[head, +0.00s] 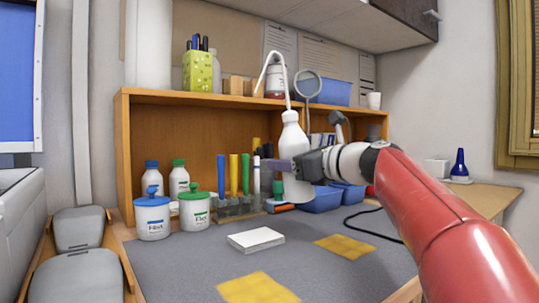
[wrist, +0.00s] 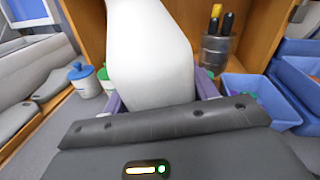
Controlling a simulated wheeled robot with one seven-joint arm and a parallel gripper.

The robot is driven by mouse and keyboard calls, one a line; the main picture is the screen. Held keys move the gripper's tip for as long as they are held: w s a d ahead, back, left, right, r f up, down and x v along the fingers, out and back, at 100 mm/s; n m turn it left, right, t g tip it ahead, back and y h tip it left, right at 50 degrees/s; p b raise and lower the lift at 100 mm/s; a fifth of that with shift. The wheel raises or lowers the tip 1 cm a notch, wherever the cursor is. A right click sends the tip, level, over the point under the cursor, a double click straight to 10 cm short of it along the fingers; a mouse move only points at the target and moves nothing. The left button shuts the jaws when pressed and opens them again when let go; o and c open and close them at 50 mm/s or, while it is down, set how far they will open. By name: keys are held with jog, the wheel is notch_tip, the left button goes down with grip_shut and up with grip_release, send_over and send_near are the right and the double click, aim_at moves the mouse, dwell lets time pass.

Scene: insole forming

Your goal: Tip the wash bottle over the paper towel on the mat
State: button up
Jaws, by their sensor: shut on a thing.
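The wash bottle (head: 294,150) is white with a thin bent spout tube and stands upright in my gripper (head: 288,165). The wrist view shows its white body (wrist: 150,50) between the two purple fingers (wrist: 206,86), which are shut on it. The paper towel (head: 256,239) appears to be the flat white folded pad on the grey mat (head: 190,268). It lies in front of and to the left of the bottle, apart from it. The bottle's base hides part of what is behind it; I cannot tell exactly how high it is above the mat.
Two yellow cloths (head: 258,289) (head: 344,245) lie on the mat. Two lidded white jars (head: 153,218) (head: 195,209) stand left, beside a rack of coloured tubes (head: 238,205). Blue bins (head: 323,199) and a wooden shelf (head: 160,108) are behind. A black cable (head: 372,229) lies right.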

jog(key=w+d+n, duration=0.1)
jog(key=d+n, duration=0.1)
jog(key=w+d+n+h+b, duration=0.1)
jog(key=shift+w+d+f+n, duration=0.15)
jog(key=shift+d+n, duration=0.2)
jog(key=shift+n, duration=0.05)
jog(key=d+f+n, duration=0.1)
jog(key=n, duration=0.1)
jog(key=w+d+f+n+h+b, duration=0.1)
jog(key=f+n, duration=0.1)
jog(key=n, duration=0.1)
jog(key=shift+w+d+b, duration=0.15)
jog(key=shift+d+b, duration=0.05)
jog(key=shift+b, duration=0.1)
